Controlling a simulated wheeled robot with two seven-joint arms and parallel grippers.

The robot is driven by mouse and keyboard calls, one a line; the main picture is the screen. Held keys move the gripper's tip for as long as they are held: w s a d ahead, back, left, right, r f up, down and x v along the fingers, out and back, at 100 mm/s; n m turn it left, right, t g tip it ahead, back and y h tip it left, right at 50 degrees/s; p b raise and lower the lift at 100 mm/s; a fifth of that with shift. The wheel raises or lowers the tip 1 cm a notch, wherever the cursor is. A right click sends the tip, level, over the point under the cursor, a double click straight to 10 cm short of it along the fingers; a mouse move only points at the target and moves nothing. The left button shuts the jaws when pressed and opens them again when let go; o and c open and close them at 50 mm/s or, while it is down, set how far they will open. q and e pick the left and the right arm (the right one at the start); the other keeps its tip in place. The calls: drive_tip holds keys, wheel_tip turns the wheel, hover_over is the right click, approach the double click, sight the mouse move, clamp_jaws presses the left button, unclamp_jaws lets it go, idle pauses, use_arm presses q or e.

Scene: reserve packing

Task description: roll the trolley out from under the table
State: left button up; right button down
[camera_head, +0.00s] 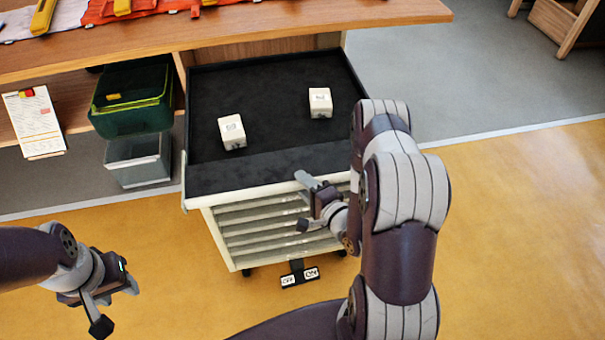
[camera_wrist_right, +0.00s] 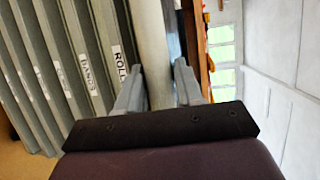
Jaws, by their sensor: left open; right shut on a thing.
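The trolley (camera_head: 270,170) has a black top with a pale rim and a stack of grey drawers at its front.
Two white boxes (camera_head: 232,132) (camera_head: 320,103) stand on the trolley top. Orange cloth and tools lie on the table. The yellow floor (camera_head: 520,230) is clear at right.

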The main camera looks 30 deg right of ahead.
drive_tip(key=shift+s+a+f, duration=0.15)
drive_tip(key=shift+s, duration=0.3)
drive_tip(key=shift+s+a+f, duration=0.15)
drive_tip(key=shift+s, duration=0.3)
drive_tip(key=c, duration=0.8)
unclamp_jaws()
drive_tip(key=shift+c, duration=0.2)
drive_tip(key=shift+w+d, duration=0.1)
drive_tip(key=shift+w, duration=0.05)
drive_tip(key=v, duration=1.2)
drive_tip(key=shift+s+r, duration=0.15)
drive_tip(key=shift+s, duration=0.15)
drive_tip(key=shift+d, duration=0.1)
